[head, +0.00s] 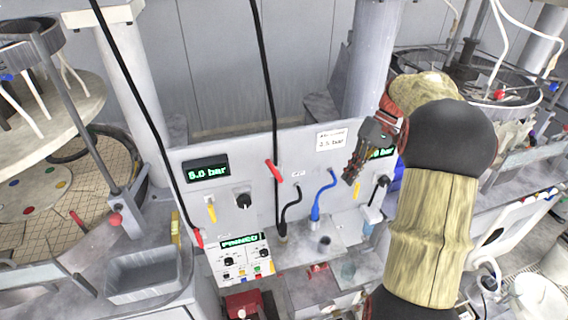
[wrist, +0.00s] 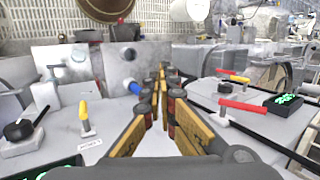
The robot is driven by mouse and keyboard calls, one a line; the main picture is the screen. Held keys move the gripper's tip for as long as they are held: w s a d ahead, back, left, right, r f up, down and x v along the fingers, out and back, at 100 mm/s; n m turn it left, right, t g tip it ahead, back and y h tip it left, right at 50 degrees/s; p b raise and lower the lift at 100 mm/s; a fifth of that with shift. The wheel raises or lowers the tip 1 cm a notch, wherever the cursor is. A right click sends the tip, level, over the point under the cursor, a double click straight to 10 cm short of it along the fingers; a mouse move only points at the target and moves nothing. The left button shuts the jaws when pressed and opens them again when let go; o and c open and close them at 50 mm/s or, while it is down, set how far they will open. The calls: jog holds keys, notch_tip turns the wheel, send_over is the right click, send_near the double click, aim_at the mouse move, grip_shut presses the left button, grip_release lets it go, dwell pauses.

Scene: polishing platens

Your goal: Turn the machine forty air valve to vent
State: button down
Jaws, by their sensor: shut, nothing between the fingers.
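The air panel (head: 230,170) faces me, with valve levers whose machine numbers I cannot read. A yellow lever (head: 211,212) and a black knob (head: 243,201) sit under the left display. A red lever (head: 274,171) is mid-panel. On the right are a small yellow lever (head: 356,190) and a black-handled valve (head: 382,182); the wrist view shows a yellow lever (wrist: 84,113) above a label and a black handle (wrist: 22,128) at left. My gripper (head: 350,180) is shut and empty, in front of the panel's right part; its fingers (wrist: 164,75) touch no lever that I can see.
The left display (head: 207,170) reads 5.0 bar; my gripper partly covers the right display (head: 382,153). Black hoses and a blue hose (head: 320,195) cross the panel. A grey tray (head: 145,275) and polishing machines flank it.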

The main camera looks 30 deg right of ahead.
jog(key=w+r+m+t+y, duration=0.1)
jog(key=r+m+t+y, duration=0.1)
jog(key=t+y, duration=0.4)
send_near(274, 171)
jog(key=p+x, duration=0.1)
jog(key=x, duration=0.3)
jog(key=w+r+p+x, duration=0.1)
jog(key=x, duration=0.1)
jog(key=shift+a+p, duration=0.2)
jog(key=shift+p, duration=0.1)
